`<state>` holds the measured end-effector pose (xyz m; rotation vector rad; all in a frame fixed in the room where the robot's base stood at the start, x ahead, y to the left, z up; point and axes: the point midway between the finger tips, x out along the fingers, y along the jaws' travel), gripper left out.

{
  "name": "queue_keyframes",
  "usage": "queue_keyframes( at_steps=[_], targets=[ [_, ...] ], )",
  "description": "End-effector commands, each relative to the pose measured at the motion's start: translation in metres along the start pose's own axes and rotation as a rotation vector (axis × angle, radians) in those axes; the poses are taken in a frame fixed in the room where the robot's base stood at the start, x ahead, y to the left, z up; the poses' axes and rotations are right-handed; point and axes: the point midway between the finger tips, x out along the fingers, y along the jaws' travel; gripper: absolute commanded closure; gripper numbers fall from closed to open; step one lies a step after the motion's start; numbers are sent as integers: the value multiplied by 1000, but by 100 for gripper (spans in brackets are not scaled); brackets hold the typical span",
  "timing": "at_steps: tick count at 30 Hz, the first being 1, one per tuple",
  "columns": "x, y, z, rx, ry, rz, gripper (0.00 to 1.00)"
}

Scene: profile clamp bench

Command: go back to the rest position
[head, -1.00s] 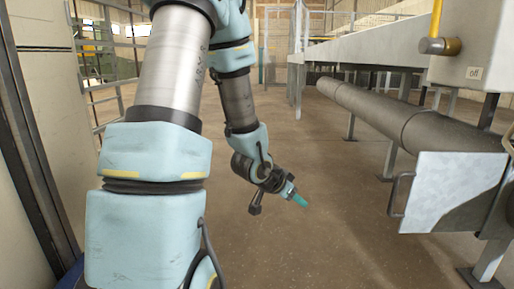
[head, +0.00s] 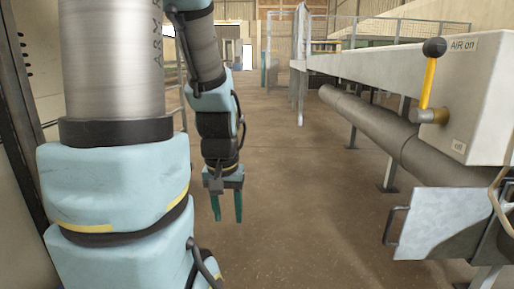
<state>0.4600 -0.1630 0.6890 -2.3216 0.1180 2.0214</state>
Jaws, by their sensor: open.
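My gripper (head: 227,208) hangs from my light-blue arm, left of the picture's middle, with its two green fingers pointing down. The fingers are apart and nothing shows between them. It is over the bare floor, clear of the bench to the right.
A long pale bench beam (head: 430,65) runs along the right. A yellow lever (head: 429,84) with a black knob stands upright beside the "AIR on" label. Below are a grey pipe (head: 430,162) and a metal plate with a handle (head: 440,222). The brown floor (head: 310,190) between is clear.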

Motion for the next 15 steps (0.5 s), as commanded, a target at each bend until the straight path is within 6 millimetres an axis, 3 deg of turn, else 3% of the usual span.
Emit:
queue_keyframes(
  at_steps=[1,15],
  targets=[
    [-32,0,-5,1,0,0,53],
    [-174,1,-25,2,1,0,53]
  ],
)
